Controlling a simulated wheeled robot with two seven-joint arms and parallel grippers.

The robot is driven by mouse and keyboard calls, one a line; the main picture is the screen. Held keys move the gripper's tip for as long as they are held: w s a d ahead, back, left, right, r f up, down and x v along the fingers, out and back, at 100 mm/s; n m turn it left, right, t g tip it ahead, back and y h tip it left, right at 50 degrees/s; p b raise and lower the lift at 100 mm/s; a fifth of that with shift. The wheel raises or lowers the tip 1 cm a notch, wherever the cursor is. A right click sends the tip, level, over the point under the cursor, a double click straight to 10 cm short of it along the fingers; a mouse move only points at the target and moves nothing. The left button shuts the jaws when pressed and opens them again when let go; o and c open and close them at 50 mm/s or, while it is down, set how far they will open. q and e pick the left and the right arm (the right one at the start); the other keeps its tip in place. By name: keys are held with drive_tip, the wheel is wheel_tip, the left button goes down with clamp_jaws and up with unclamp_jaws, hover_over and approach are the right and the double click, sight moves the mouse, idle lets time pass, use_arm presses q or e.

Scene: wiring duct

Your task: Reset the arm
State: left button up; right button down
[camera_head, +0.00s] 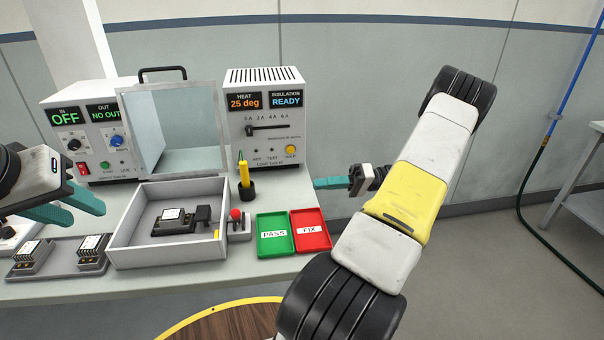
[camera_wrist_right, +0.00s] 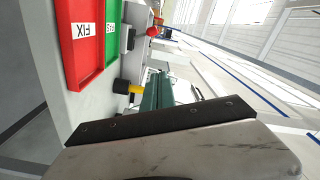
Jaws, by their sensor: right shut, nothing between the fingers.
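My right arm crosses the right side of the head view, with its gripper (camera_head: 334,183) shut and empty, pointing left. It hangs in the air off the bench's right end, beyond the red FIX tray (camera_head: 311,243). In the right wrist view its teal fingers (camera_wrist_right: 156,92) are together with nothing between them. My left gripper (camera_head: 88,216) is at the left edge, its teal fingers spread apart and empty, above the grey plate (camera_head: 62,262) that carries dark modules.
A white open box (camera_head: 128,252) holds a dark module (camera_head: 174,221). A green PASS tray (camera_head: 271,250), a yellow probe (camera_head: 244,176) and a red-knobbed device (camera_head: 237,224) stand nearby. Two instrument boxes with a clear shield line the back. Open floor lies right of the bench.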

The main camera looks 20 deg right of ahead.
drive_tip(key=shift+s+d, duration=0.1)
drive_tip(key=shift+d, duration=0.1)
drive_tip(key=shift+a, duration=0.1)
drive_tip(key=s+a+r+g+h, duration=0.25)
drive_tip(key=a+r+h, duration=0.2)
drive_tip(key=a, duration=0.25)
drive_tip(key=s+a+r+g+h, duration=0.1)
drive_tip(key=a+r+g+h, duration=0.3)
drive_tip(key=a+r, duration=0.3)
drive_tip(key=s+a+r+m+t+h, duration=0.1)
drive_tip(key=s+a+r+t+h, duration=0.5)
drive_tip(key=s, duration=0.4)
wheel_tip(320, 180, up, 2)
drive_tip(key=shift+s+a+r+t, duration=0.1)
drive_tip(key=shift+s+a+t, duration=0.15)
drive_tip(key=shift+a+t, duration=0.35)
